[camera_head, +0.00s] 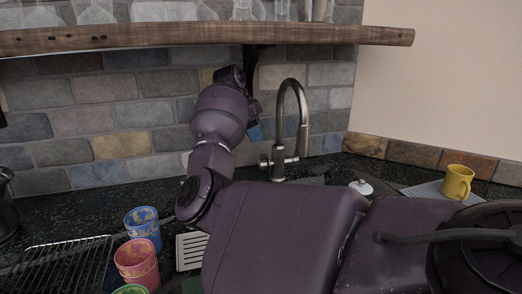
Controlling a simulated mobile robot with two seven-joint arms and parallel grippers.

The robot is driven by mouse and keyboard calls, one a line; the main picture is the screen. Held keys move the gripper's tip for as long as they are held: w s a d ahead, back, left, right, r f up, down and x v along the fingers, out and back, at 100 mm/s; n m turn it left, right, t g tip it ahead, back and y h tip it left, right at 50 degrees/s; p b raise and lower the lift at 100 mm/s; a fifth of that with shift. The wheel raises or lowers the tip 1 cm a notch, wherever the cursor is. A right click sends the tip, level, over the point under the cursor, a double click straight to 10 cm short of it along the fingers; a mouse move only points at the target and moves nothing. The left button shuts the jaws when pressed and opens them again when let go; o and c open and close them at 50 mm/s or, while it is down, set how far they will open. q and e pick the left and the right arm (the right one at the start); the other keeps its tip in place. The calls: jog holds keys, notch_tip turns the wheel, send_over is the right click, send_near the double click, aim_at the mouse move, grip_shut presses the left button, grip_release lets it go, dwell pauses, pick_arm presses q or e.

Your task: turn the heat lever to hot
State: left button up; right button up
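A brushed-metal faucet (279,162) with a tall curved spout stands at the back of the dark counter, near the middle of the head view. Short side parts stick out at its base; the one at the left (265,160) looks like the lever, but its setting is too small to tell. My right arm comes in from the right and bends up in front of the wall. My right gripper (255,128) is just left of the spout, above the base, mostly behind my own wrist. I cannot tell whether its fingers are open or touch the faucet. My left gripper is out of view.
A blue cup (143,227) and a red cup (137,261) stand left of my arm, beside a wire rack (62,262). A yellow mug (457,183) is at the right. A wooden shelf (200,37) with glasses hangs above. My arm hides much of the counter.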

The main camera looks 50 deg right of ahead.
aim_at(263, 161)
jog(key=b+x, duration=0.1)
jog(key=x, duration=0.6)
grip_shut()
